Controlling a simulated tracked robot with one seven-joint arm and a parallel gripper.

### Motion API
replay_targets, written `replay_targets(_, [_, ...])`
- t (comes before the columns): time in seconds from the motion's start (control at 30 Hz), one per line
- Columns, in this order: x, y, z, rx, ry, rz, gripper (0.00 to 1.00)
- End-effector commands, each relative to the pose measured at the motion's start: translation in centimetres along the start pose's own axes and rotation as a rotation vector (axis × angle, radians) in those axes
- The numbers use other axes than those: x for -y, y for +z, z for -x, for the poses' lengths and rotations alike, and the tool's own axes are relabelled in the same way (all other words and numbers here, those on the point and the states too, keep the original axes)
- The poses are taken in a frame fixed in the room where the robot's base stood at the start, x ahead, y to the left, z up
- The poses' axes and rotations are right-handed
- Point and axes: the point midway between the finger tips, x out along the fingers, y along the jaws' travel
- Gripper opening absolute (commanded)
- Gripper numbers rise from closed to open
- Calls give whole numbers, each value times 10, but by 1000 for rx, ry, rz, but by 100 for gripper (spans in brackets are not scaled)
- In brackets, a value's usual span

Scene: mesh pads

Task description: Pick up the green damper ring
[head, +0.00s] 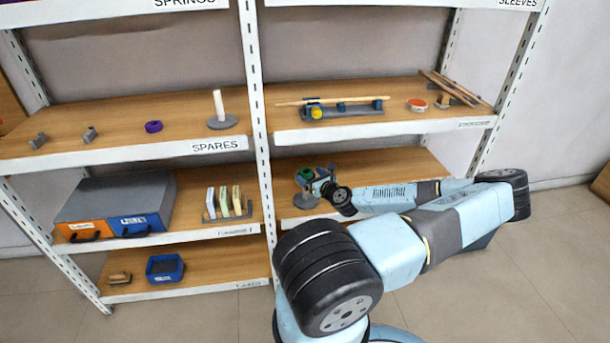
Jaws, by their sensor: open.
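The green damper ring (304,174) shows on the right bay's middle shelf, small and partly covered by my gripper. A round grey base (305,201) stands on the shelf just below it; whether the ring sits on a post of that base is hidden. My gripper (311,177) is open, right at the ring, reaching in from the right. I cannot tell whether the fingers are around the ring or touch it.
The shelf above (355,128) is close over my gripper and holds a grey rack (345,113) and an orange disc (417,105). A white upright (261,150) stands left of my gripper. A purple ring (153,127) and a white post (219,105) are upper left.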

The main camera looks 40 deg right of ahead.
Motion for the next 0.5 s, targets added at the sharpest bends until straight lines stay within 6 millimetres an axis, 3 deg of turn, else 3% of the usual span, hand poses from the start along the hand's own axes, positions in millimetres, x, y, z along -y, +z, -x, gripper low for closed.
replay_targets(0.23, [0, 1, -30, -1, 2, 1, 90])
replay_targets(0.5, [0, 2, -40, 0, 1, 0, 90])
